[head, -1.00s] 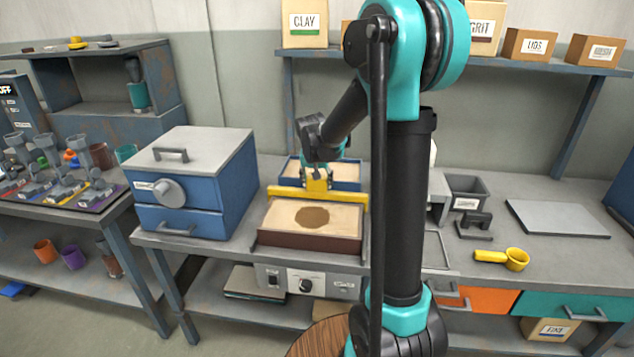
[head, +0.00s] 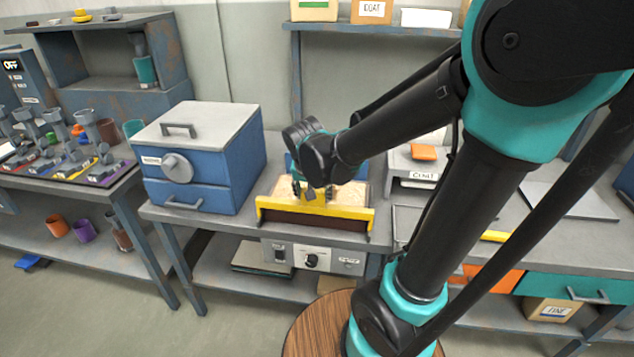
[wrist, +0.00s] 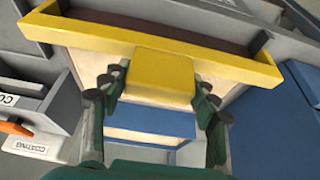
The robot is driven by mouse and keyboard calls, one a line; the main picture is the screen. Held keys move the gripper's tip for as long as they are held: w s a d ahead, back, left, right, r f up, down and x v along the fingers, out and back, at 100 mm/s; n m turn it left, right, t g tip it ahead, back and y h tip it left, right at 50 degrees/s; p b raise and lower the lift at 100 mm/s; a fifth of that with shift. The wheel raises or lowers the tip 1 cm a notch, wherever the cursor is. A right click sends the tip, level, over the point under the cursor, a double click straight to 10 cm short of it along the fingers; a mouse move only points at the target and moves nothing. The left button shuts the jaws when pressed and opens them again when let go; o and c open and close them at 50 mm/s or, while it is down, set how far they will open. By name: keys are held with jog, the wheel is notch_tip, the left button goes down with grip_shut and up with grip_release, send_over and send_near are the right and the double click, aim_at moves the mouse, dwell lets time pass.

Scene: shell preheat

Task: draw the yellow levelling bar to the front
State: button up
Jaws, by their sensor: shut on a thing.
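The yellow levelling bar (head: 340,215) lies across the front end of the sand box on the bench, above the box's dark red-brown front wall (head: 300,219). In the wrist view the bar (wrist: 225,62) spans the box from side to side, with its yellow block-shaped grip (wrist: 160,77) between my fingers. My gripper (head: 312,193) is shut on that grip; it also shows in the wrist view (wrist: 160,92). Pale sand (head: 345,193) shows behind the bar. My arm hides part of the box's back and the blue tray behind it.
A control panel (head: 312,259) is on the bench front below. Grey trays, one with an orange item (head: 424,152), stand to the right. A round wooden stool top (head: 320,325) is in front.

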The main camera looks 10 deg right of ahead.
jog(key=shift+s+a, duration=0.25)
jog(key=shift+s, duration=0.6)
jog(key=o, duration=1.7)
jog(key=shift+s, duration=0.1)
jog(key=v, duration=1.2)
